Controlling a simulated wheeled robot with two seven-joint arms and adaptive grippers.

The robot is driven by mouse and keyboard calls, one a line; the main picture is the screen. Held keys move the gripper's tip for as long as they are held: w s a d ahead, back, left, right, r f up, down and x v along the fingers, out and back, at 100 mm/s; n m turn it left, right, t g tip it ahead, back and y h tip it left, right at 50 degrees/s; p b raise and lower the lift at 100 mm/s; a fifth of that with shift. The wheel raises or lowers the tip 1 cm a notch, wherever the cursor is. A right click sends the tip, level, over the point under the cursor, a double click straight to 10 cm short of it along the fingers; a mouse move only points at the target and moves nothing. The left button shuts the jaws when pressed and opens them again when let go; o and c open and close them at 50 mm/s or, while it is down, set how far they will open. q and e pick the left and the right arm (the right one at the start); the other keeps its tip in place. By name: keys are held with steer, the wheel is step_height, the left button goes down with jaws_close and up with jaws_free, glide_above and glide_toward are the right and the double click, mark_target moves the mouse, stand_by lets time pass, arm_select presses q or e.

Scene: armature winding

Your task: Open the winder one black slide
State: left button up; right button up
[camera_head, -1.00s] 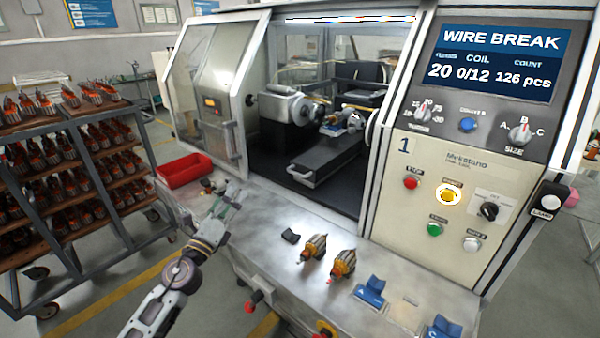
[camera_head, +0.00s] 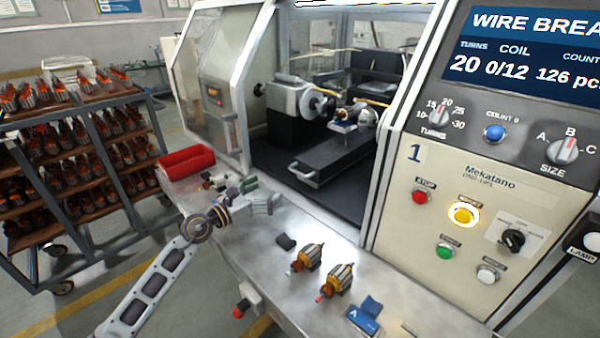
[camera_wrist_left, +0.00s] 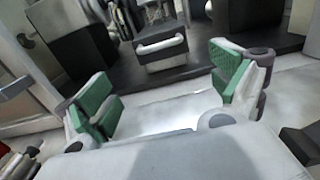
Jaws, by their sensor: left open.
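The winder marked 1 has an open front. Inside it, a long black slide (camera_head: 345,150) lies on the dark floor with a pale bar handle (camera_head: 304,173) at its near end. In the left wrist view the slide (camera_wrist_left: 165,58) and its handle (camera_wrist_left: 160,45) are ahead, beyond and between my fingertips. My left gripper (camera_head: 264,194) is over the steel ledge in front of the opening, short of the handle and apart from it. It also shows in the left wrist view (camera_wrist_left: 165,98), with green finger pads wide apart and nothing between them. My right gripper is not in view.
A red bin (camera_head: 187,163) stands on the ledge at the left. Two armatures (camera_head: 308,257), a small black piece (camera_head: 285,242) and a blue block marked A (camera_head: 364,318) lie on the ledge. A button panel (camera_head: 475,200) is right of the opening.

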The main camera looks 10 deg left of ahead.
mark_target(298, 172)
arm_select(q)
steer(key=shift+s, duration=0.1)
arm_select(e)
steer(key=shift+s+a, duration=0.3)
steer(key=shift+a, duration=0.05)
arm_select(q)
steer(key=shift+x, duration=1.05)
steer(key=shift+p+x, duration=0.55)
steer(key=shift+x, duration=4.05)
steer(key=shift+p+x, duration=0.3)
steer(key=shift+x, duration=1)
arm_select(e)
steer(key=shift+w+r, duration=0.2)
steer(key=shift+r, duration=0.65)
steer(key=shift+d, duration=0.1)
